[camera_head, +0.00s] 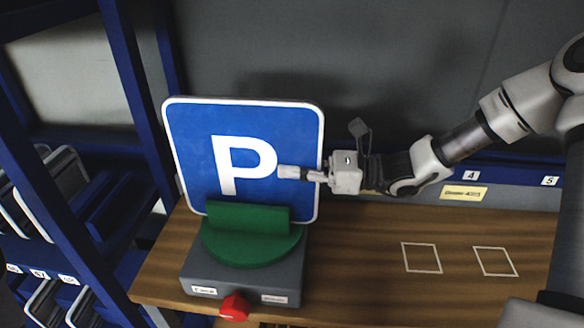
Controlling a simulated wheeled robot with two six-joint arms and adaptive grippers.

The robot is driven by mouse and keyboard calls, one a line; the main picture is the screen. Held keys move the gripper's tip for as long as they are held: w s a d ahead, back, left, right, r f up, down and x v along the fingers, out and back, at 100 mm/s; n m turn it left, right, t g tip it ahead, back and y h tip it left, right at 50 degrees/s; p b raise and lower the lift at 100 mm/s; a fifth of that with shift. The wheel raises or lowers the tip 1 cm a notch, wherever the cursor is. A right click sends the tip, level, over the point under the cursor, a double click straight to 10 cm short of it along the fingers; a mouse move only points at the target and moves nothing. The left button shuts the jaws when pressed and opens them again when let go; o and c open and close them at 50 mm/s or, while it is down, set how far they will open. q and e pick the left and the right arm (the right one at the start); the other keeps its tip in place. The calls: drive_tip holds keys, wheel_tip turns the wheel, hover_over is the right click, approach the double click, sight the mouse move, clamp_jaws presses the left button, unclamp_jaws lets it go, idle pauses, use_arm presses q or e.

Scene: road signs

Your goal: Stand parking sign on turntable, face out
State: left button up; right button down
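The parking sign (190,150) is a blue square with a white rim and a white P. It stands nearly upright, its P side towards me. Its lower edge is behind the raised green block of the turntable (252,248), which sits on a grey base; whether it is fully seated in the holder is hidden. My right gripper (290,172) comes in from the right at the sign's right edge. One finger lies across the sign's face beside the P; the other is hidden behind the sign. It looks shut on that edge. My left gripper is not in view.
A red knob (235,307) is on the front of the base. The wooden table (350,270) is clear to the right, with two white outlined squares (421,257). A blue-framed rack (130,90) holding sign-like panels is close on the left. A grey wall stands behind.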

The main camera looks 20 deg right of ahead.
drive_tip(key=shift+f, duration=0.25)
drive_tip(key=c, duration=1.2)
unclamp_jaws()
drive_tip(key=shift+c, duration=0.2)
drive_tip(key=shift+d, duration=0.1)
drive_tip(key=v, duration=0.7)
drive_tip(key=shift+s+d, duration=0.1)
drive_tip(key=shift+s, duration=0.05)
